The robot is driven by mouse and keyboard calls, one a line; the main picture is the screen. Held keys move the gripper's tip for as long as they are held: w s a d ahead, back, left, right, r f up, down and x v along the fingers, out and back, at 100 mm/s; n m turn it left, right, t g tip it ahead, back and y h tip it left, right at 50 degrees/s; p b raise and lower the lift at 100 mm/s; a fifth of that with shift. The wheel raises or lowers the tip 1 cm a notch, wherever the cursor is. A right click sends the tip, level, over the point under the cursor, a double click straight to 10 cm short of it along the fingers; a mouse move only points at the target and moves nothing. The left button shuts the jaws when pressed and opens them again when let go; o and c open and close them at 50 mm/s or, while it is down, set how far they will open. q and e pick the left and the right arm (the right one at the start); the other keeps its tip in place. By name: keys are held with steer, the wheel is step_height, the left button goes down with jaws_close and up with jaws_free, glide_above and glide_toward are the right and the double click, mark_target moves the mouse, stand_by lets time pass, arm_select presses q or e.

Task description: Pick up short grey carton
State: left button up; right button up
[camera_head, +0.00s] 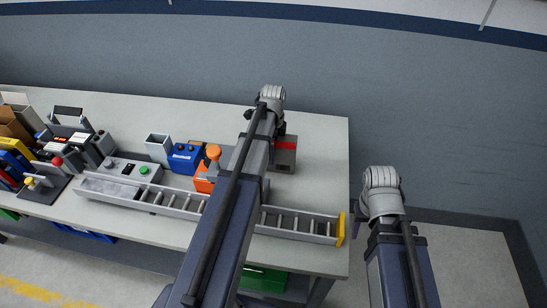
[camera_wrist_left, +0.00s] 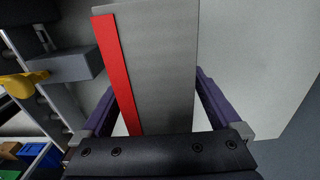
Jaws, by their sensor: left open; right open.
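The short grey carton (camera_head: 284,158) with a red stripe stands on the bench near its right end, partly hidden by my left arm in the head view. In the left wrist view the carton (camera_wrist_left: 155,60) fills the middle, its red stripe along the left side. My left gripper (camera_wrist_left: 155,88) is open, with one dark purple finger on each side of the carton; clear contact does not show. My right gripper (camera_head: 364,215) is open and apart from the carton, beyond the bench's right edge, mostly hidden by its own wrist.
A grey ladder-like rack (camera_head: 300,224) with a yellow end lies along the bench's (camera_head: 325,135) front edge. A blue box (camera_head: 184,157), an orange item (camera_head: 205,180), a grey open bin (camera_head: 158,146) and a button box (camera_head: 130,169) stand left. A wall (camera_head: 430,110) runs behind.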

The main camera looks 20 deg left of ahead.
arm_select(q)
steer(key=c, duration=1.5)
steer(key=shift+o, duration=0.2)
steer(key=shift+r, duration=0.15)
step_height(320, 180, up, 10)
steer(key=p, duration=1)
